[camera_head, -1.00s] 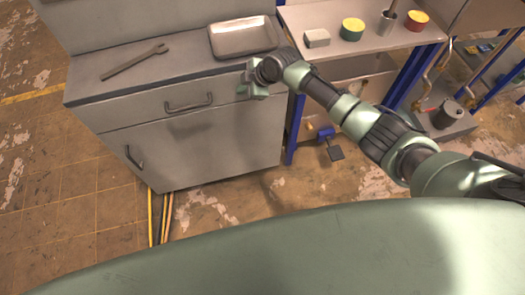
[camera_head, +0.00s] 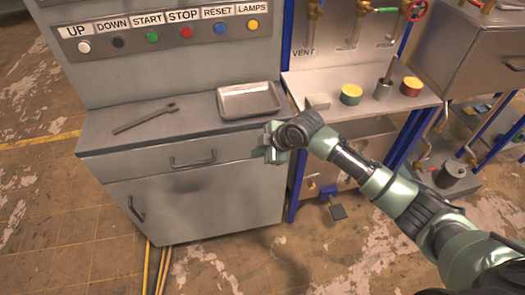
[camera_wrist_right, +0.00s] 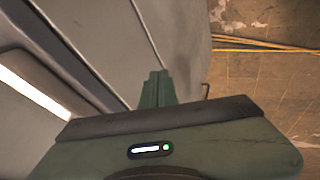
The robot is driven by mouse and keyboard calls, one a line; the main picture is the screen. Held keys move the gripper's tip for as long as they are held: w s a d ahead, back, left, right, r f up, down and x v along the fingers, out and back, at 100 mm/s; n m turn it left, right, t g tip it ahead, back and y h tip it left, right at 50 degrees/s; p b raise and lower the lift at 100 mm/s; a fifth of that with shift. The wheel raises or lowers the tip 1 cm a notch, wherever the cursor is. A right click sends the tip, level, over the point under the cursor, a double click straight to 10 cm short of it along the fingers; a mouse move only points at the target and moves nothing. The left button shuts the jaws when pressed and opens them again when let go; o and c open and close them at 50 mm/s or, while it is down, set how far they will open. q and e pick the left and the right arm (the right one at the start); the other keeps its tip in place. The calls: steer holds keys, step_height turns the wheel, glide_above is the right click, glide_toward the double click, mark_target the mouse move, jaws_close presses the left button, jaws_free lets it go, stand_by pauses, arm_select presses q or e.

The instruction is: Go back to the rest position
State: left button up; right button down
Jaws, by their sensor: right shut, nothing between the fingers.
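My right arm reaches in from the lower right of the head view. My right gripper (camera_head: 272,156) is shut and empty, in front of the grey cabinet (camera_head: 215,205) near the right end of its top edge. In the right wrist view its closed fingers (camera_wrist_right: 157,86) point toward the cabinet front, with nothing between them. My left gripper is in neither view.
On the cabinet top lie a wrench (camera_head: 145,117) and a metal tray (camera_head: 248,100). Labelled buttons (camera_head: 152,37) sit above. The shelf to the right holds a green-and-yellow tin (camera_head: 351,94), a red tin (camera_head: 411,86) and a grey pot (camera_head: 382,90). Floor at left is clear.

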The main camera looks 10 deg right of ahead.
steer(key=s+d+f+m+h, duration=0.1)
steer(key=s+d+f+m, duration=0.3)
steer(key=f, duration=0.6)
steer(key=s+d+f+m+g+h, duration=0.1)
steer(key=s+d+f+m, duration=0.2)
steer(key=s+f, duration=0.5)
steer(key=s+d+f+m+h, duration=0.1)
steer(key=s+d+f+m, duration=0.25)
steer(key=f, duration=0.85)
steer(key=s+f+m+g, duration=0.1)
steer(key=s+f, duration=0.4)
steer(key=s, duration=0.7)
steer(key=s+f+m+g+h, duration=0.1)
steer(key=s+f, duration=0.4)
steer(key=s, duration=0.8)
steer(key=s+d+f+m+g, duration=0.1)
steer(key=s+f, duration=0.5)
steer(key=s, duration=0.6)
steer(key=shift+s+m+g+h, duration=0.3)
steer(key=shift+s+m+g, duration=0.1)
steer(key=shift+m, duration=0.05)
